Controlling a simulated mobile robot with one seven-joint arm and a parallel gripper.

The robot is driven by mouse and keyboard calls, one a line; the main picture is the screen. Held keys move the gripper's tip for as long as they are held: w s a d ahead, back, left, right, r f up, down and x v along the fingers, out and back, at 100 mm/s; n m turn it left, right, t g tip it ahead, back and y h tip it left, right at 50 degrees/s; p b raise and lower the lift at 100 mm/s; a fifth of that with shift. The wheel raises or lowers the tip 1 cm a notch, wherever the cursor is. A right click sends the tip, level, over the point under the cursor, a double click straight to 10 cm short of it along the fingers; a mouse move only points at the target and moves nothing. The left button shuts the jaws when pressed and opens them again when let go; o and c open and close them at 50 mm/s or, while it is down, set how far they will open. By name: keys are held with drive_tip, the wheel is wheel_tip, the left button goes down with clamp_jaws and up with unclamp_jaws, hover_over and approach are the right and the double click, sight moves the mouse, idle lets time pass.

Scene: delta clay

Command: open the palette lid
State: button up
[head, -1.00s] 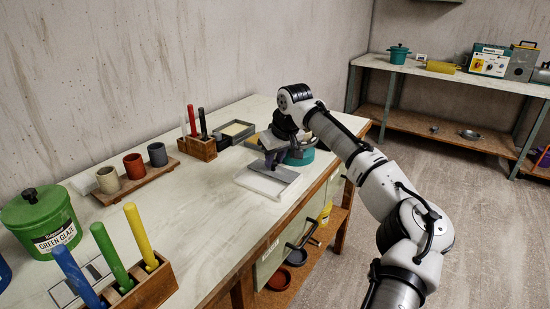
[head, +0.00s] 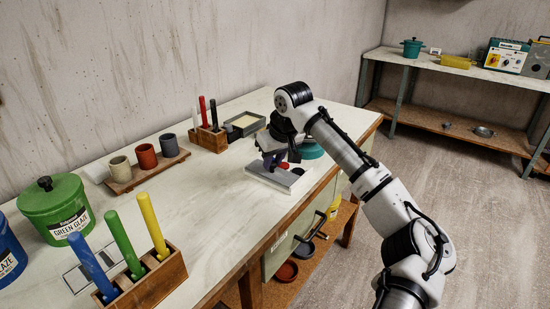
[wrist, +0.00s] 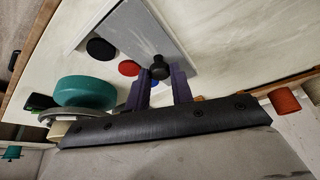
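The palette (wrist: 73,43) is a pale flat tray on the workbench near its front edge, and it also shows in the head view (head: 283,188). Its grey lid (wrist: 200,49) covers part of it. A black well (wrist: 101,48), a red well (wrist: 129,68) and part of a blue well show uncovered beside the lid. The lid has a black knob (wrist: 159,66).
A teal round item (head: 312,150) stands close behind the palette at the right. A grey tray (head: 245,123) and a wooden tool holder (head: 210,139) stand behind. Cups on a board (head: 148,172) and a green glaze pot (head: 58,205) are left. The bench between is clear.

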drive_tip(key=o, duration=0.5)
drive_tip(key=b+v, duration=0.1)
drive_tip(key=v, duration=1.2)
drive_tip(key=shift+s+d+r, duration=0.15)
drive_tip(key=shift+s+r, duration=0.05)
drive_tip(key=shift+r, duration=0.1)
